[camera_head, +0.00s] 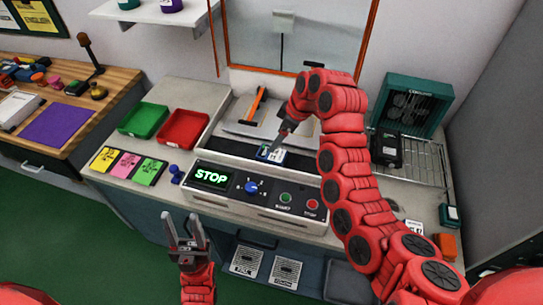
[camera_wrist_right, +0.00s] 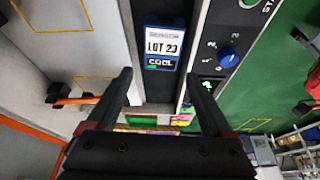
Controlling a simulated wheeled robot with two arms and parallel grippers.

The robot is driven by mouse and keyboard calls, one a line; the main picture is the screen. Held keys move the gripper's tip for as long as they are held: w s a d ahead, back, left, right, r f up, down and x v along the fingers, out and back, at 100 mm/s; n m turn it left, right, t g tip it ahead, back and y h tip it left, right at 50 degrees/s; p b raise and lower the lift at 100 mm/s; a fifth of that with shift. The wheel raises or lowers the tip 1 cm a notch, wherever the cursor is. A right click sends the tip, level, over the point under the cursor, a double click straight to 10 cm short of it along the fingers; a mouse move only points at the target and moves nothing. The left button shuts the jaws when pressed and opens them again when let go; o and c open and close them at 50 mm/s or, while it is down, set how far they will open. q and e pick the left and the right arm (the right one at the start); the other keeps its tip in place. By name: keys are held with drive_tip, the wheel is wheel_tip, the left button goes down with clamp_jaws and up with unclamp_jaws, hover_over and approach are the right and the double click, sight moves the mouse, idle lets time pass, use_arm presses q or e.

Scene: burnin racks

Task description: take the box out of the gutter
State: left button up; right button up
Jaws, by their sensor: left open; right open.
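The box (camera_head: 271,153) is small and blue with a white label. It lies in the dark gutter (camera_head: 228,149) behind the control panel. In the right wrist view the box (camera_wrist_right: 163,46) shows "LOT 23" and "COOL", just beyond the fingertips and between their lines. My right gripper (camera_head: 281,140) reaches down over the box, and its fingers (camera_wrist_right: 158,76) are spread with nothing between them. Whether they touch the box I cannot tell. My left gripper (camera_head: 186,228) is open and empty, in front of the bench.
The control panel (camera_head: 228,193) with a STOP display and blue knob runs along the gutter's front. Green (camera_head: 143,119) and red (camera_head: 183,128) trays stand left. A green rack unit (camera_head: 412,103) and wire shelf (camera_head: 425,162) stand right. An orange-handled piece (camera_head: 258,104) is behind the gutter.

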sight(267, 152)
drive_tip(key=shift+a+f+p, duration=0.25)
drive_tip(key=shift+f+p, duration=0.05)
drive_tip(key=shift+f, duration=0.15)
drive_tip(key=shift+x, duration=0.85)
drive_tip(key=p+x, duration=0.3)
drive_tip(key=x, duration=0.1)
drive_tip(key=shift+a, duration=0.2)
drive_tip(key=shift+w+a+f+p, duration=0.15)
drive_tip(key=shift+f+p, duration=0.15)
drive_tip(key=shift+f, duration=0.3)
drive_tip(key=shift+f+b, duration=0.25)
drive_tip(key=shift+b, duration=0.25)
drive_tip(key=shift+c, duration=0.3)
drive_tip(key=c, duration=1.1)
drive_tip(key=shift+c, duration=0.2)
